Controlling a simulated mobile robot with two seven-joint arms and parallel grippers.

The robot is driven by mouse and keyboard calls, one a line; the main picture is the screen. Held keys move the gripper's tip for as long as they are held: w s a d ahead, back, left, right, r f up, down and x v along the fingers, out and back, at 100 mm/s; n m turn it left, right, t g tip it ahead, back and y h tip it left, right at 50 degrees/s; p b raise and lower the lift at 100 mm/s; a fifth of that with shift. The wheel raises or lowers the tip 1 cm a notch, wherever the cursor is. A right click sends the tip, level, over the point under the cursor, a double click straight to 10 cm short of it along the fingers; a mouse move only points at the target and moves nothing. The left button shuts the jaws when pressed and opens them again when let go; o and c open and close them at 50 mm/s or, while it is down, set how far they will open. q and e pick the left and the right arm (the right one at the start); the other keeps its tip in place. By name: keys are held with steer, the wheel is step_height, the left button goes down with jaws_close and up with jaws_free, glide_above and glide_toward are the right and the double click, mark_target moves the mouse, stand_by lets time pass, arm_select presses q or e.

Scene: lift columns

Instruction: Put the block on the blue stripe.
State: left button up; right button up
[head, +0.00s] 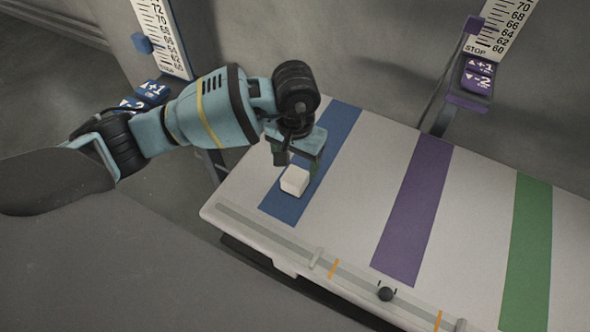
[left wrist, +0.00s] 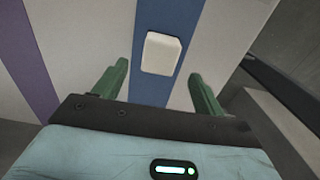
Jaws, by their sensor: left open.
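A small white block (head: 294,180) sits on the blue stripe (head: 283,208) of the white table, towards its front end. In the left wrist view the block (left wrist: 161,53) lies on the blue stripe (left wrist: 150,90), ahead of and between the two green fingers. My left gripper (head: 298,160) is just above and behind the block in the head view. It is open and empty, with its fingers (left wrist: 158,82) spread apart and not touching the block. My right gripper does not show.
The white table (head: 370,165) also has a purple stripe (head: 416,210) and a green stripe (head: 527,250). Scales and blue (head: 152,91) and purple (head: 479,68) button boxes stand behind.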

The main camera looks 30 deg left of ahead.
mark_target(295, 176)
arm_select(q)
step_height(295, 176, up, 5)
steer(key=shift+f, duration=0.1)
stand_by(0.4)
